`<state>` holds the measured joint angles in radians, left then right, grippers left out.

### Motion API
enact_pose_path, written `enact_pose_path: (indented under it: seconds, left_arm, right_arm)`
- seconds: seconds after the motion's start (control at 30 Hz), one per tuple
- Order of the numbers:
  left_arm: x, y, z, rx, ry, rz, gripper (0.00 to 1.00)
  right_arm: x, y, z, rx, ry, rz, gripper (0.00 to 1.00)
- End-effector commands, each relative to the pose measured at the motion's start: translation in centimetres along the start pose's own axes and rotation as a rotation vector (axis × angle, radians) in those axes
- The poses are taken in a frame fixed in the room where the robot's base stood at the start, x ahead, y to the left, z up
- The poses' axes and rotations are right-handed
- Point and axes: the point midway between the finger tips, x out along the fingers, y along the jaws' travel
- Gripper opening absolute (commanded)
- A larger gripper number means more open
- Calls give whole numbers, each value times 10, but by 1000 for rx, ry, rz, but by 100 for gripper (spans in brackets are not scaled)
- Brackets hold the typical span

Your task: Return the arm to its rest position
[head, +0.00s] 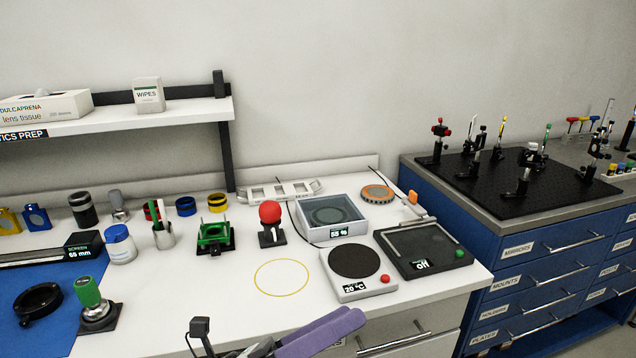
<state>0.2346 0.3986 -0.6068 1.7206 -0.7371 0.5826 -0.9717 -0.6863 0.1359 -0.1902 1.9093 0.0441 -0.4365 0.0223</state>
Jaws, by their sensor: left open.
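My left arm shows at the bottom edge with a purple link. Part of my left gripper (202,330) shows at the bottom, in front of the white bench (225,310); most of it is cut off by the frame. It is open and I see nothing held in it. It is apart from the things on the bench. My right gripper is not in view.
A yellow ring outline (282,278) marks a bare patch of bench. A hotplate (357,287), a glass-walled box (357,207) and a dark-topped device (450,262) stand to the right. A green-knobbed stand (100,318) and a red-knobbed stand (271,236) rise nearby.

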Motion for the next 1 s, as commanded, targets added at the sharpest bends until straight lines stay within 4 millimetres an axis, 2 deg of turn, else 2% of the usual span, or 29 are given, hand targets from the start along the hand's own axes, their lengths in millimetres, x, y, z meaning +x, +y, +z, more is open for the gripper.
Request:
enact_pose_path:
  seconds: [0.03, 0.13, 0.2, 0.3, 0.43, 0.5, 0.6, 0.7, 0.8, 1.0]
  left_arm:
    - [-16, 19, 0, -223, -131, 73, 83]
    - [-61, 65, -2, -657, -399, 208, 83]
    - [-101, 96, -18, -941, -584, 292, 83]
    - [-154, 128, -50, -1258, -809, 381, 83]
    - [-221, 151, -107, -1603, -1091, 477, 83]
    - [-255, 155, -142, -1766, -1244, 521, 83]
    - [-294, 153, -185, -1944, -1433, 566, 83]
    - [-319, 147, -216, -2058, -1572, 594, 83]
    - [-332, 142, -232, -2117, -1650, 606, 83]
    - [-336, 140, -238, -2139, -1679, 611, 83]
  right_arm:
    - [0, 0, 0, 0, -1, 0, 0]
    - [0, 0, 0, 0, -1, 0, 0]
    - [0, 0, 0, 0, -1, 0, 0]
    - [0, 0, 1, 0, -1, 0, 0]
    - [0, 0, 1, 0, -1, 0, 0]
    - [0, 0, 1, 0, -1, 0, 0]
    - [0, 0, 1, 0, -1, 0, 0]
    - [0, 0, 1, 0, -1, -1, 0]
    - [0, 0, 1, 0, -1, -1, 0]
    - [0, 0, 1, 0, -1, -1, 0]
